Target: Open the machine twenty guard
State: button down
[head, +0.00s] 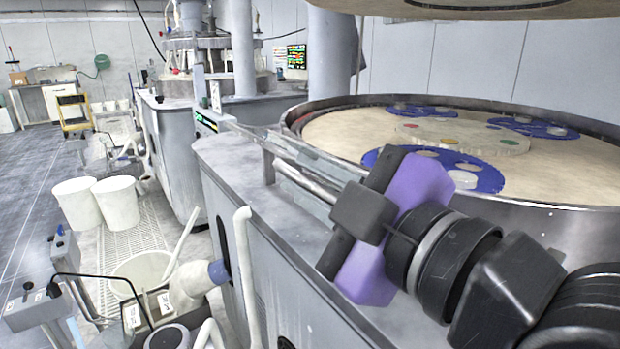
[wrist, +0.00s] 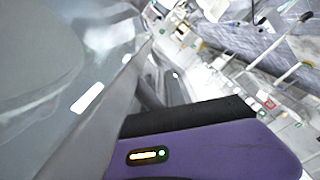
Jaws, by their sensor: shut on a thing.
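The near machine has a round platen (head: 330,135) with blue carriers on it. A clear guard panel (head: 318,163) with a metal rail (head: 300,182) runs along its near left edge. My purple and black gripper (head: 348,210) is at the right end of this rail and shut on the guard; its fingers hide the exact contact. In the wrist view the clear guard (wrist: 85,75) fills the left side, beside my gripper's purple body (wrist: 215,150). The fingertips are not clear there. No machine number is readable.
The grey machine body (head: 270,235) stands close below my gripper. A second machine (head: 175,135) stands behind. White buckets (head: 117,200), a pale bin (head: 140,272) and pipes stand at the left. A yellow cart (head: 73,115) is farther back. Grey floor (head: 40,180) is open at the far left.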

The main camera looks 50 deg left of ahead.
jog(key=c, duration=1.5)
grip_release()
jog(key=shift+w, duration=0.15)
jog(key=shift+o, duration=0.2)
jog(key=shift+d, duration=0.15)
jog(key=d, duration=0.7)
jog(key=shift+s+d, duration=0.25)
jog(key=shift+d, duration=0.05)
jog(key=shift+d, duration=0.1)
jog(key=d+b, duration=0.1)
jog(key=d, duration=0.7)
jog(key=shift+s+d+b, duration=0.35)
jog(key=shift+s, duration=0.1)
